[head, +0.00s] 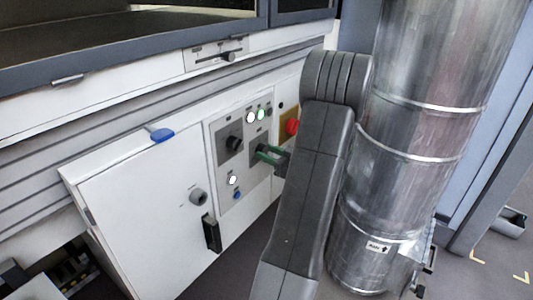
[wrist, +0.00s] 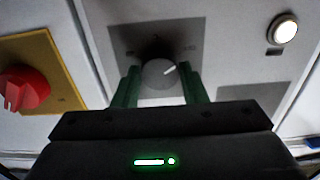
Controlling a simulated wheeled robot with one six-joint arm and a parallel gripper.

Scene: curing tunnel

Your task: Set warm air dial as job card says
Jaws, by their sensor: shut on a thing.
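My gripper (wrist: 157,88) has its two green fingers on either side of a round grey dial (wrist: 159,72) and is shut on it. The dial sits on a dark grey plate with small marks too blurred to read. In the head view my gripper (head: 268,155) reaches the control panel (head: 226,190) from the right, and the held dial is mostly hidden. I see no readable job card in either view.
A red rotary knob on a yellow plate (wrist: 22,90) is close beside the dial; a lit white button (wrist: 284,29) is on the other side. A second black knob (head: 235,144) is on the panel. A large metal duct (head: 415,130) stands right of my arm.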

